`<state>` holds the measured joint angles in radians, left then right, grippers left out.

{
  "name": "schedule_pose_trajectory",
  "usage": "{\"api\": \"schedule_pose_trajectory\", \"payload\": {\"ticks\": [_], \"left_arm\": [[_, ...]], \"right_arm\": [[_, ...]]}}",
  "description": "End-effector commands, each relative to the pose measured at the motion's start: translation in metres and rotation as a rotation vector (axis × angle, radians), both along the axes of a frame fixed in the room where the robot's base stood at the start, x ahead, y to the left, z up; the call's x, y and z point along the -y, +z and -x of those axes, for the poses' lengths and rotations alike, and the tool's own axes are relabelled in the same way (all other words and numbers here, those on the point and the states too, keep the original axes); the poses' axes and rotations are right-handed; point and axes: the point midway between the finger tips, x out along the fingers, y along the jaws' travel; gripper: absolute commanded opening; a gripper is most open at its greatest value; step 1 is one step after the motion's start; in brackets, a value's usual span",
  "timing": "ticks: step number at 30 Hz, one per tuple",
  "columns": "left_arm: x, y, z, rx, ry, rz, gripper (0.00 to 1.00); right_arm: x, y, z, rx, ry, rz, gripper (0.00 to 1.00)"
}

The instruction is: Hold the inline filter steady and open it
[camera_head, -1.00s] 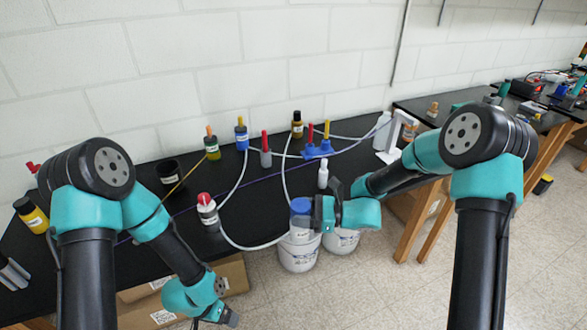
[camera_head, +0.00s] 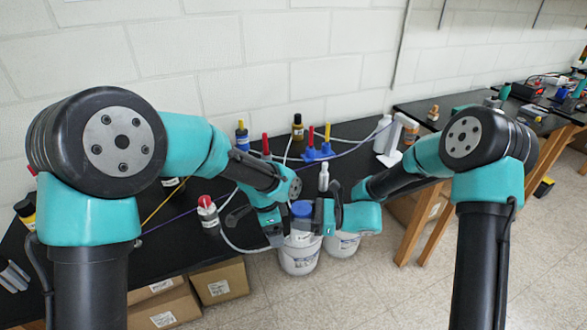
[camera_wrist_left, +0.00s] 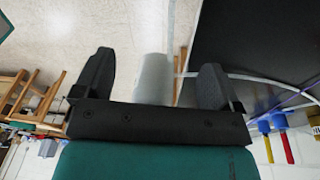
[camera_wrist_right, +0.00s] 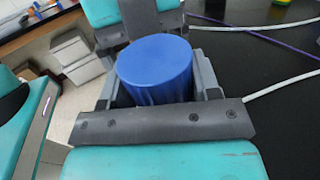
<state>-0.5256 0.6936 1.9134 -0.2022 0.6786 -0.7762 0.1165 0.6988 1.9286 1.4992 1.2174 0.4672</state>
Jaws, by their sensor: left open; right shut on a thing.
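The inline filter has a blue cap (camera_head: 302,209) and a pale body whose lower part is hard to make out against the white buckets. My right gripper (camera_head: 320,217) is shut on the filter from the right; in the right wrist view the blue cap (camera_wrist_right: 155,68) sits between its fingers. My left gripper (camera_head: 255,228) is open, just left of the filter. In the left wrist view, a pale translucent cylinder (camera_wrist_left: 153,78), probably the filter's body, shows between its spread fingers, touching neither. The left gripper also shows behind the cap in the right wrist view.
White buckets (camera_head: 299,258) stand on the floor below the table's front edge. Several bottles, a white spray bottle (camera_head: 323,178) and blue-based fittings (camera_head: 318,153) stand behind. Cardboard boxes (camera_head: 218,283) lie below.

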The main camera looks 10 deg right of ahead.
Motion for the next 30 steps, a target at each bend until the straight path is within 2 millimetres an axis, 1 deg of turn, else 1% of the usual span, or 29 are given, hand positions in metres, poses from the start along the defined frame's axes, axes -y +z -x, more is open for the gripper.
{"api": "schedule_pose_trajectory", "payload": {"ticks": [1, 5, 6, 8, 9, 12, 15, 18, 20, 30], "left_arm": [[0.006, 0.02, -0.006, 0.013, -0.004, -0.002, 0.9], [0.021, 0.068, -0.013, 0.031, -0.017, -0.012, 0.9], [0.025, 0.082, -0.015, 0.037, -0.022, -0.014, 0.9], [0.032, 0.104, -0.015, 0.043, -0.032, -0.018, 0.9], [0.036, 0.119, -0.015, 0.049, -0.037, -0.018, 0.9], [0.045, 0.151, -0.014, 0.058, -0.052, -0.02, 0.9], [0.051, 0.175, -0.011, 0.064, -0.063, -0.02, 0.9], [0.054, 0.189, -0.008, 0.066, -0.07, -0.02, 0.9], [0.055, 0.193, -0.008, 0.066, -0.073, -0.021, 0.9], [0.055, 0.194, -0.007, 0.065, -0.073, -0.022, 0.9]], "right_arm": [[0.0, 0.0, 0.0, 0.0, 0.0, 0.0, 0.0], [0.0, 0.0, 0.0, 0.0, 0.0, 0.0, 0.0], [0.0, 0.0, 0.0, 0.0, 0.0, 0.0, 0.0], [0.0, 0.0, 0.0, 0.0, 0.0, 0.0, 0.0], [0.0, 0.0, 0.0, 0.0, 0.0, 0.0, 0.0], [0.0, 0.0, 0.0, 0.0, 0.0, 0.0, 0.0], [0.0, 0.0, 0.0, 0.0, 0.0, 0.0, 0.0], [0.0, 0.0, 0.0, 0.0, 0.0, 0.0, 0.0], [0.0, 0.0, 0.0, 0.0, 0.0, 0.0, 0.0], [0.0, 0.0, 0.0, 0.0, 0.0, 0.0, 0.0]]}}
